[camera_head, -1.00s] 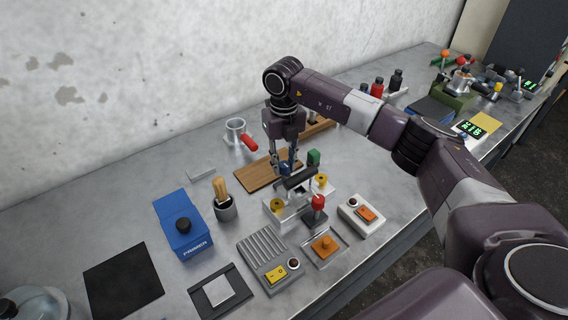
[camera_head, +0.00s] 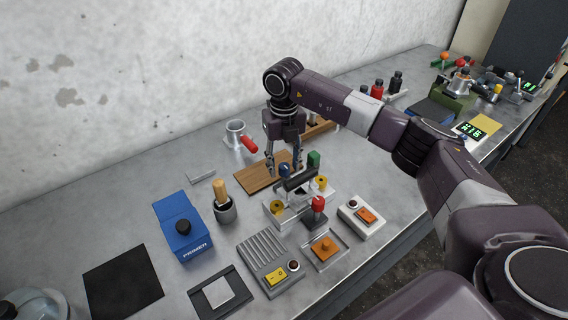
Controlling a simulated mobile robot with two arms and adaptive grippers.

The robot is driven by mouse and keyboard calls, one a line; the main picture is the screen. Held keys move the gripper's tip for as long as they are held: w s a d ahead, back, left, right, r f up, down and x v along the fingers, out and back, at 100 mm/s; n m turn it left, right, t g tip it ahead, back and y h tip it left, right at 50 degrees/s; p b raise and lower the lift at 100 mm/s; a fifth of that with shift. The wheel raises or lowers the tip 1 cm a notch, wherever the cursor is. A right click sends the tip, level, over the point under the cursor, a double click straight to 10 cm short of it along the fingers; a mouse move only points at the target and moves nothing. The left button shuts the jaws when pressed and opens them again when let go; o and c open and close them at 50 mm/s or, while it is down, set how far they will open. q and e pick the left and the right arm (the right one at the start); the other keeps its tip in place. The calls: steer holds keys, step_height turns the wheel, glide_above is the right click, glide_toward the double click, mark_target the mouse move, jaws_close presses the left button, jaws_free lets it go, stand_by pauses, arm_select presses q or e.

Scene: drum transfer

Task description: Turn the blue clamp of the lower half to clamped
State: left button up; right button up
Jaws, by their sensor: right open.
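The blue clamp (camera_head: 284,170) shows as a small blue knob at the back of a metal fixture (camera_head: 280,217) with a dark bar (camera_head: 300,180) across its top. The fixture also carries a green knob (camera_head: 313,158), a red knob (camera_head: 318,203) and yellow knobs (camera_head: 277,206). My right gripper (camera_head: 284,172) points down from above, its fingers spread apart on either side of the blue knob. It is open, and whether a finger touches the knob cannot be told. The clamp's lower part is hidden behind the bar. My left gripper is not in view.
A wooden board (camera_head: 255,178) lies behind the fixture. A metal cup with a red handle (camera_head: 236,132), a blue primer box (camera_head: 182,228) and a brush holder (camera_head: 225,210) stand to the left. A switch box (camera_head: 361,216) is close on the right.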

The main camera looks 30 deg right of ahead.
mark_target(284, 165)
step_height(284, 165, up, 12)
stand_by(0.6)
